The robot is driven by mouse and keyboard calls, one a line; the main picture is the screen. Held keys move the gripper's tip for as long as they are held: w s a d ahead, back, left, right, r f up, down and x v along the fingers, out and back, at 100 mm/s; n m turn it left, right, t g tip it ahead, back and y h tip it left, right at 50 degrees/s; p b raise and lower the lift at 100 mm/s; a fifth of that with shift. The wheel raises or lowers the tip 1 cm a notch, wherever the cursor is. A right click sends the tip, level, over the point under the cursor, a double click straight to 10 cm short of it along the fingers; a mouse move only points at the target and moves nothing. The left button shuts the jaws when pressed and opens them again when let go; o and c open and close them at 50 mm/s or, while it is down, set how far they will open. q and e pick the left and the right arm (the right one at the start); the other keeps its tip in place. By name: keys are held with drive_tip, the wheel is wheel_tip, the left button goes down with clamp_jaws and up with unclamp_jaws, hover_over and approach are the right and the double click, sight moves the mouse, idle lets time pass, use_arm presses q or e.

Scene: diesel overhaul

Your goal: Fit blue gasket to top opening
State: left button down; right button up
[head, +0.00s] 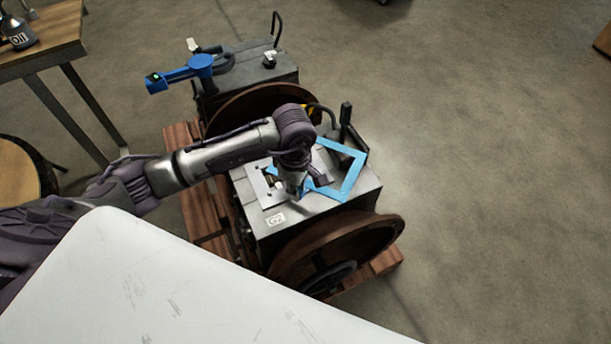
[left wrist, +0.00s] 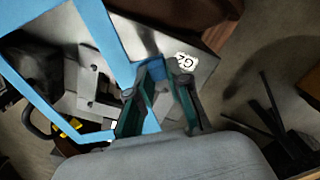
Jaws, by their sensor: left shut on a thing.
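The blue gasket (head: 352,176) is a flat, light-blue rectangular frame above the top of the grey engine block (head: 335,205). My left gripper (head: 296,190) points down over the block and is shut on one side of the gasket. In the left wrist view the gasket (left wrist: 101,28) runs between the fingers of my left gripper (left wrist: 158,100). A pale metal plate (left wrist: 95,85) with a dark gap, apparently at the top opening, shows inside the gasket's outline. The gasket looks offset to the right of this plate. The arm hides part of the opening. My right gripper is not in view.
The block has large rusty flywheels (head: 345,245) and stands on wooden beams (head: 205,210). A dark upright part (head: 345,115) rises at its rear right. Another engine with a blue tool (head: 185,74) stands behind. A wooden table (head: 50,35) is at the left. The floor at right is clear.

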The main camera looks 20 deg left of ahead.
use_arm(q)
drive_tip(key=n, duration=0.1)
drive_tip(key=w+n, duration=0.1)
drive_tip(key=n, duration=0.1)
drive_tip(key=shift+w+f, duration=0.2)
drive_tip(key=shift+f, duration=0.05)
drive_tip(key=n, duration=0.1)
drive_tip(key=w+n, duration=0.1)
drive_tip(key=n, duration=0.3)
drive_tip(key=shift+w+a+f, duration=0.15)
drive_tip(key=shift+a+f, duration=0.05)
drive_tip(key=shift+f, duration=0.05)
drive_tip(key=shift+w+f+n, duration=0.15)
drive_tip(key=shift+w+n, duration=0.2)
drive_tip(key=shift+n, duration=0.65)
drive_tip(key=shift+w+f, duration=0.1)
drive_tip(key=shift+f, duration=0.05)
drive_tip(key=shift+f+b, duration=0.55)
drive_tip(key=shift+b, duration=0.15)
wheel_tip(320, 180, down, 6)
drive_tip(key=b, duration=0.4)
drive_tip(key=shift+r, duration=0.25)
drive_tip(key=shift+f, duration=0.1)
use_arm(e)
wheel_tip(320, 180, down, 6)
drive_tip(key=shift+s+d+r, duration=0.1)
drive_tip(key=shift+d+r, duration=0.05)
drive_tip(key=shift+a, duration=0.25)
